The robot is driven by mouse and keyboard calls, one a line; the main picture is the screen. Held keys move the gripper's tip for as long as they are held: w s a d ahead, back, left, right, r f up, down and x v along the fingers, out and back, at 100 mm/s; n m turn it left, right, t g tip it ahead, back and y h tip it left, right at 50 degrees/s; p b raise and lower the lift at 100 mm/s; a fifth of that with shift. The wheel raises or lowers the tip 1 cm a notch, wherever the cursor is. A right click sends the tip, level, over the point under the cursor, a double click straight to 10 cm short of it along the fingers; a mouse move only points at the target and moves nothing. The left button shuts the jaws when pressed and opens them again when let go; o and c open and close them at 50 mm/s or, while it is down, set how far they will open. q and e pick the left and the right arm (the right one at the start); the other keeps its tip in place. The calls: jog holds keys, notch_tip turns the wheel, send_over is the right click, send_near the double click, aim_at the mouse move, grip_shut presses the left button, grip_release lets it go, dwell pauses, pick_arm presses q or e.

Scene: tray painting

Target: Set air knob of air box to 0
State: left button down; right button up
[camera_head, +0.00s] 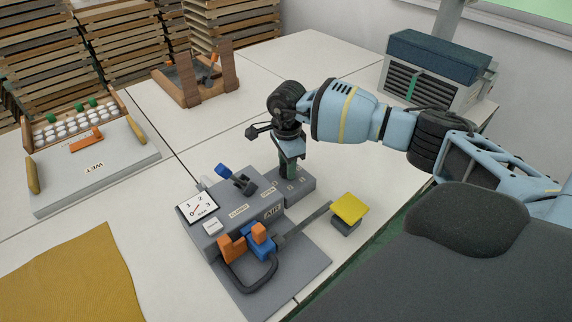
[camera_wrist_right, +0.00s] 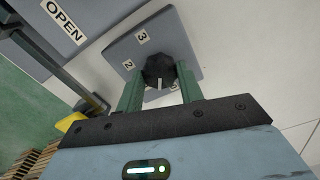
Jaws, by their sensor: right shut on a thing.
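The grey air box (camera_head: 245,212) stands on the table in the middle of the head view. Its knob panel (camera_head: 302,190) is at its right back. In the right wrist view the black air knob (camera_wrist_right: 158,68) sits on this panel, with labels 2 and 3 in sight. A white mark on the knob points toward the wrist, near a partly hidden label. My right gripper (camera_head: 290,170) comes down from above and is shut on the knob, one green finger on each side. The gripper hides the knob in the head view. My left gripper is not in view.
The box carries a gauge (camera_head: 198,207), a blue-tipped lever (camera_head: 232,177) and orange-and-blue fittings with a black hose (camera_head: 250,282). A yellow pad (camera_head: 350,207) is at its right. A grey WET tray (camera_head: 95,170) lies left, a wooden stand (camera_head: 190,85) behind.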

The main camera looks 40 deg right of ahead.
jog(key=n+b, duration=0.1)
jog(key=n, duration=0.3)
jog(key=shift+n, duration=0.4)
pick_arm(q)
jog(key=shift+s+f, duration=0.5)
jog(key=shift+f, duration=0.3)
pick_arm(e)
jog(key=shift+n, duration=0.6)
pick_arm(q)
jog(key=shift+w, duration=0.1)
pick_arm(e)
jog(key=shift+n, duration=0.3)
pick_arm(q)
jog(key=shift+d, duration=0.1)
pick_arm(e)
jog(key=o, duration=1)
pick_arm(q)
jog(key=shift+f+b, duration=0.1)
jog(key=shift+b, duration=0.2)
pick_arm(e)
jog(key=shift+r, duration=3.95)
